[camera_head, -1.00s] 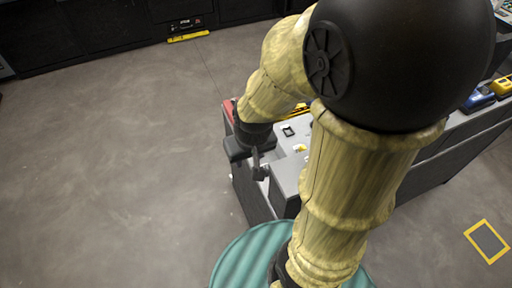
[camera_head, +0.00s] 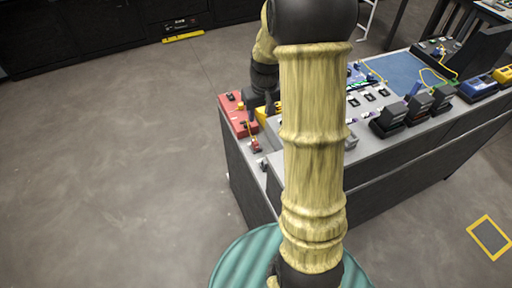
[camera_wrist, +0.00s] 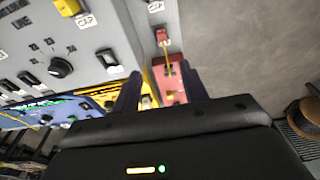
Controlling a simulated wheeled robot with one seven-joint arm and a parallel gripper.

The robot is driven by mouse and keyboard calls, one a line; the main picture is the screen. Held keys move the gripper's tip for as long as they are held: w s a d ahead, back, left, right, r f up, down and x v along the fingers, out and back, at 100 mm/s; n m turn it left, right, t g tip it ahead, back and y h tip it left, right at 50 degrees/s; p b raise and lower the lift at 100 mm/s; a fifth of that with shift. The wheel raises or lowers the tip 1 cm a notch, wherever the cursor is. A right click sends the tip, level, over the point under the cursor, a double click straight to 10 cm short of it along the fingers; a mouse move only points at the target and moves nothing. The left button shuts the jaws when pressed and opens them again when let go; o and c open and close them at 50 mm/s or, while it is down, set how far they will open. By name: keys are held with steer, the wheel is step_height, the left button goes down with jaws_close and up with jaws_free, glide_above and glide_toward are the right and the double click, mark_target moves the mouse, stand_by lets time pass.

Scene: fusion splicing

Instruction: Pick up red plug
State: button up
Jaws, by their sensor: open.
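The small red plug (camera_head: 255,146) lies on the grey bench top at the near left end, just in front of a red box (camera_head: 231,117). A yellow cable runs from it toward the box. In the wrist view the red plug (camera_wrist: 162,35) is near the top centre, beyond my fingertips, and the red box (camera_wrist: 172,92) shows between and behind the fingers. My gripper (camera_wrist: 160,76) is open, with nothing seen held between its fingers. In the head view my gripper (camera_head: 262,104) is over the bench beside the red box, partly hidden by my arm.
A yellow box (camera_head: 264,115) stands right of the red box. A grey unit with a black knob (camera_wrist: 61,68) fills the left of the wrist view. Dark devices (camera_head: 390,118) and a blue mat (camera_head: 393,72) are farther right. Open floor lies left of the bench.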

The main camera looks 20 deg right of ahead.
steer(key=shift+a, duration=0.15)
steer(key=p, duration=0.1)
glide_above(255, 141)
steer(key=s, duration=0.1)
steer(key=f, duration=1.1)
steer(key=shift+s+d+f, duration=0.1)
steer(key=shift+d+f, duration=0.1)
steer(key=shift+f, duration=0.3)
steer(key=shift+w+a+f+p, duration=0.1)
steer(key=shift+w+f+p, duration=0.1)
steer(key=shift+f, duration=0.65)
steer(key=shift+w+a+f+p, duration=0.15)
steer(key=shift+f+p, duration=0.1)
steer(key=shift+f, duration=0.6)
steer(key=shift+w+d+f+p, duration=0.1)
steer(key=shift+w+f+p, duration=0.1)
steer(key=shift+f, duration=0.65)
steer(key=shift+c, duration=0.2)
jaws_close()
